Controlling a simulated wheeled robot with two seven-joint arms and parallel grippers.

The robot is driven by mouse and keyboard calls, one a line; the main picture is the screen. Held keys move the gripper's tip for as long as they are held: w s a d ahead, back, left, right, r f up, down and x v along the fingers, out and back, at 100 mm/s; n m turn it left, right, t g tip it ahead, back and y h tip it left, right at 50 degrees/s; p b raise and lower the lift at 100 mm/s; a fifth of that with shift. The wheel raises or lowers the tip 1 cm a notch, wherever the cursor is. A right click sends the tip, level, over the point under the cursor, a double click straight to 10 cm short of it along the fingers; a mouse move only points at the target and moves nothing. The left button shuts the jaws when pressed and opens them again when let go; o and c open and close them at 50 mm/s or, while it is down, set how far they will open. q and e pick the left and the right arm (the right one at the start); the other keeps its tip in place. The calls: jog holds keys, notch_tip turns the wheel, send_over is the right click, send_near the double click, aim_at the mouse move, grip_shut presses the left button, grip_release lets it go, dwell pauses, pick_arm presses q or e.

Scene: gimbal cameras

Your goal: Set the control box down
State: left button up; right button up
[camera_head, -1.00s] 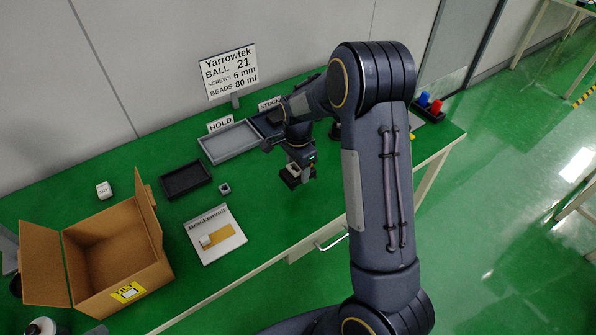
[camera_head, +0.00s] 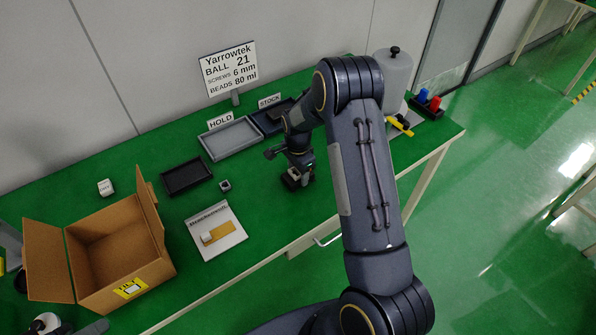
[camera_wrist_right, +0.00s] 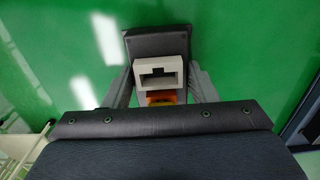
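The small dark box with a pale socket-like block, which I take for the control box (camera_head: 295,180), is low over the green bench top near its front edge. In the right wrist view it shows as a dark square body (camera_wrist_right: 160,42) with the pale block (camera_wrist_right: 158,63) and an orange part in front. My right gripper (camera_wrist_right: 161,75) reaches down to it, one grey finger on each side of the pale block. Whether the fingers press on it or stand just clear cannot be told, nor whether its underside touches the bench.
An open cardboard carton (camera_head: 110,250) stands at the left. A white board (camera_head: 215,232), a black tray (camera_head: 187,177) and a small cube (camera_head: 225,186) lie left of the gripper. The HOLD tray (camera_head: 230,139) is behind. A grey cylinder (camera_head: 397,72) stands behind my arm.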

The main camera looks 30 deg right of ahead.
jog(key=o, duration=0.4)
jog(key=shift+o, duration=0.2)
